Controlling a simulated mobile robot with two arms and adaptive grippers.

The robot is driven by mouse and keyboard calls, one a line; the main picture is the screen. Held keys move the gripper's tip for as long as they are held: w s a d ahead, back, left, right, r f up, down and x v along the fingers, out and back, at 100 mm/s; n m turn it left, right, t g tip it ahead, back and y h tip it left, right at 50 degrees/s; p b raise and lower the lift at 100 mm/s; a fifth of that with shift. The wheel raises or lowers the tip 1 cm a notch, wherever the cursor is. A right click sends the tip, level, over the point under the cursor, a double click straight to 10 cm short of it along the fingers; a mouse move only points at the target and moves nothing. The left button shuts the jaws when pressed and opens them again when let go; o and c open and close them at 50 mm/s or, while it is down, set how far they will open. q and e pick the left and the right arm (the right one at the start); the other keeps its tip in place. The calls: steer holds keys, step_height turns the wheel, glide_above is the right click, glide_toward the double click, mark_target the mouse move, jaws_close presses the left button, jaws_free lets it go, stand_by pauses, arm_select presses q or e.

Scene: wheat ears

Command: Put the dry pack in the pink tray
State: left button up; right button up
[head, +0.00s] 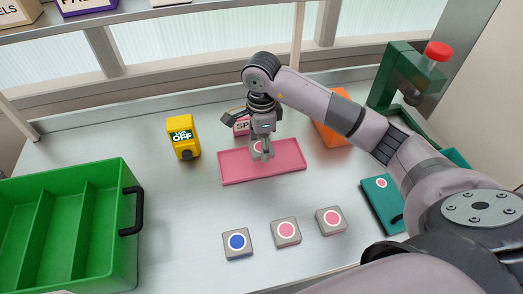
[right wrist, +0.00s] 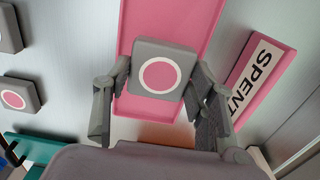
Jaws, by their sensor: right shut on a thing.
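The pink tray (head: 235,174) lies flat towards the back of the table. It also shows in the right wrist view (right wrist: 150,18). My right gripper (head: 262,152) is over the tray and shut on a grey square pack with a pink dot (right wrist: 160,75). In the right wrist view its fingers press on opposite sides of the pack, with the tray behind it. I cannot tell whether the pack touches the tray floor. My left gripper is out of view.
Three grey packs lie in front: one blue-dotted (head: 237,243), two pink-dotted (head: 286,232) (head: 330,221). A teal holder (head: 377,207) is at right, a green crate (head: 125,215) at left. A yellow box (head: 183,138) and pink SPENT sign (right wrist: 262,75) are near the tray.

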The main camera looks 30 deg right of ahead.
step_height(320, 180, down, 4)
steer(key=shift+r+p, duration=0.2)
steer(key=shift+p, duration=0.2)
steer(key=shift+f, duration=0.2)
steer(key=o, duration=1.2)
